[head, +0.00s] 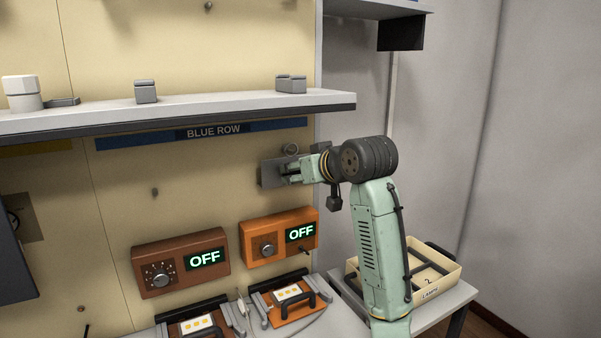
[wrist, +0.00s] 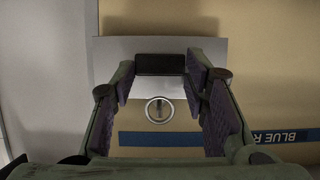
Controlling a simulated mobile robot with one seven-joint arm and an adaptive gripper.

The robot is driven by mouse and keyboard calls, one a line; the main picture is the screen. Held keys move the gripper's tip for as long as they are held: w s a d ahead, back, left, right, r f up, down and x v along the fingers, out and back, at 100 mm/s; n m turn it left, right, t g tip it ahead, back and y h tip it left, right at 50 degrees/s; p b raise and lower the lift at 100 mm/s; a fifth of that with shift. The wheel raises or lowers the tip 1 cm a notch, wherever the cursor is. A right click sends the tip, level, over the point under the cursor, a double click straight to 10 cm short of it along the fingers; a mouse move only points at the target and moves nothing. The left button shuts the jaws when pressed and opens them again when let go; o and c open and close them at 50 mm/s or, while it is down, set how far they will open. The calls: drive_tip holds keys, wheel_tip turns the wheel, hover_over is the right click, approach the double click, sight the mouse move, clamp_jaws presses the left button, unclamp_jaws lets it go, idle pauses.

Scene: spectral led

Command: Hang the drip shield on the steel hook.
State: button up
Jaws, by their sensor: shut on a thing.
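The drip shield (head: 270,173) is a flat grey plate close to the panel under the blue-row strip in the head view. It also shows as a pale grey plate in the wrist view (wrist: 112,68). My gripper (head: 291,172) is shut on the shield's dark block-like grip, between the fingers in the wrist view (wrist: 160,64). A round steel fitting on the panel, which looks like the steel hook (head: 290,149), is just above the shield. It also shows between the fingers in the wrist view (wrist: 160,110). I cannot tell whether shield and hook touch.
A shelf (head: 190,114) juts out above my gripper. Brown (head: 160,265) and orange (head: 264,247) control boxes reading OFF are on the panel below. A cream tray (head: 450,270) stands at the lower right, behind my arm. The wall to the right is bare.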

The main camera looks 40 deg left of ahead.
drive_tip(key=shift+f, duration=0.15)
idle(0.4)
drive_tip(key=shift+f, duration=0.5)
idle(0.5)
drive_tip(key=o, duration=1.2)
drive_tip(key=shift+a+f, duration=0.1)
drive_tip(key=shift+a, duration=0.05)
drive_tip(key=shift+o, duration=1)
drive_tip(key=v, duration=1.2)
